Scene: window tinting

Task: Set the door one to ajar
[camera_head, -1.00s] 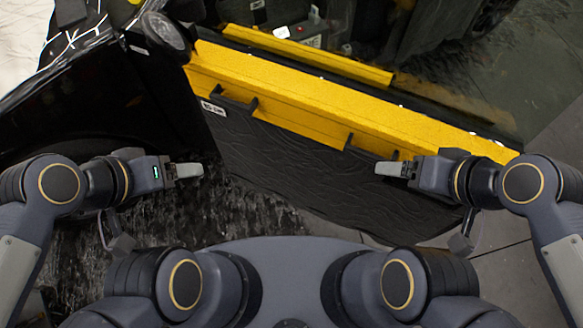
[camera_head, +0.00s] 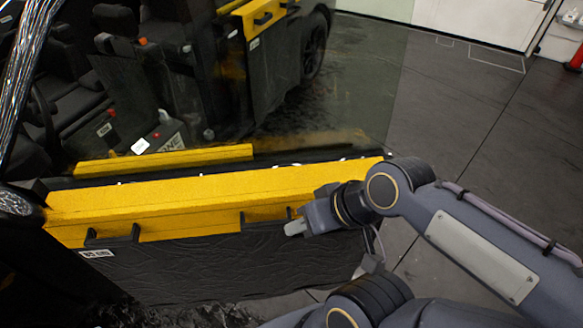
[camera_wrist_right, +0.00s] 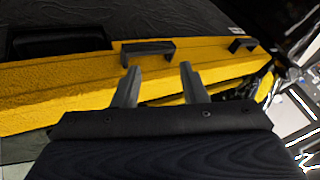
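The door one, taken as the large yellow and black vehicle door (camera_head: 180,195), spans the left and middle of the head view, with its glass above. A dark handle (camera_head: 112,238) sits near its left end beside a small white label. A second dark handle (camera_head: 265,214) is nearer my right gripper (camera_head: 292,226). In the right wrist view the right gripper (camera_wrist_right: 158,76) is open and empty, its two fingers apart. A dark handle (camera_wrist_right: 148,50) lies just beyond the fingertips, not between them. I cannot tell how far the door is open. My left gripper is out of view.
Seats (camera_head: 75,95) and other interior parts show through the glass. Dark floor (camera_head: 450,110) is open to the right. A white wall or cabinet (camera_head: 480,18) and a red object (camera_head: 577,57) stand at the far right.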

